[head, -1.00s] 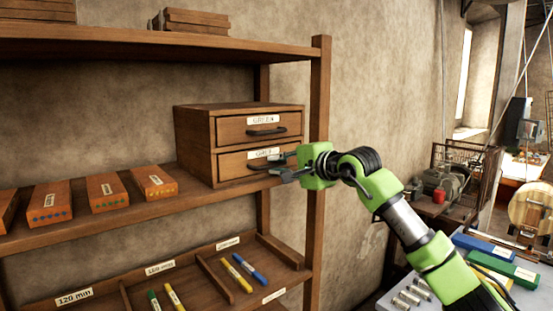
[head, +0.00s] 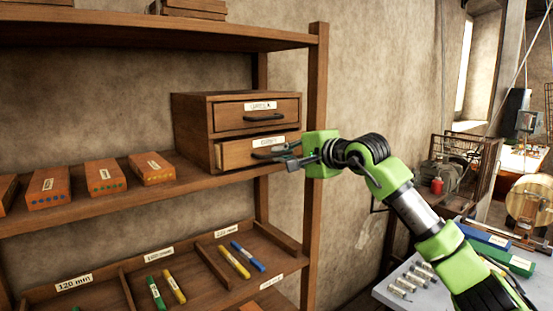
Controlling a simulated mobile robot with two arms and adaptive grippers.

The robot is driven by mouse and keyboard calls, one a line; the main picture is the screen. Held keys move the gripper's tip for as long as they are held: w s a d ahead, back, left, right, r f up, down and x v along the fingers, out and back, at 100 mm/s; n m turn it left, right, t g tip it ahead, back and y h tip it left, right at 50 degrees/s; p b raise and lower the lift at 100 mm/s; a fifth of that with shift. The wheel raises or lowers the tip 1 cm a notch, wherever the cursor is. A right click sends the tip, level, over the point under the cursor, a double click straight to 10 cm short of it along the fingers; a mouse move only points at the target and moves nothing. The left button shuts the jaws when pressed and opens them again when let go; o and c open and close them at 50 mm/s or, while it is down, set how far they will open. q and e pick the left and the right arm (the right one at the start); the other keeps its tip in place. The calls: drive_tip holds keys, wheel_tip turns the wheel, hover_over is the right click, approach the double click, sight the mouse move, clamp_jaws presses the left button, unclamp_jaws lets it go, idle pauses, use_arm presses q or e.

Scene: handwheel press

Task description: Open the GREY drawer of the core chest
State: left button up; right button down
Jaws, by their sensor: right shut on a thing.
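The core chest (head: 192,128) is a small wooden two-drawer cabinet on the middle shelf. Its upper drawer (head: 232,119) is shut and has a dark handle and a white label that seems to read GREEN. Its lower drawer (head: 235,154) has a blurred label, probably GREY, and appears to stand out slightly from the chest, with a pale side strip at its left edge. My right gripper (head: 284,157) comes from the right and is shut on the lower drawer's handle (head: 262,154), partly hiding its right end. My left gripper is not in view.
The shelf post (head: 316,90) stands close behind my right gripper. Orange boxes (head: 105,180) sit left of the chest. A tray (head: 200,290) below holds coloured sticks. A grey table (head: 392,296) with metal cylinders is at lower right.

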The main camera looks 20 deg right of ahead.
use_arm(q)
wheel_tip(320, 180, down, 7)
drive_tip(key=b, duration=0.6)
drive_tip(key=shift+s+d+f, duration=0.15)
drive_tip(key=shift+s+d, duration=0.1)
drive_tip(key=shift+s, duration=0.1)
use_arm(e)
drive_tip(key=f+v, duration=0.3)
drive_tip(key=v, duration=1.1)
drive_tip(key=shift+s, duration=0.55)
drive_tip(key=shift+d, duration=0.15)
drive_tip(key=c, duration=2.5)
unclamp_jaws()
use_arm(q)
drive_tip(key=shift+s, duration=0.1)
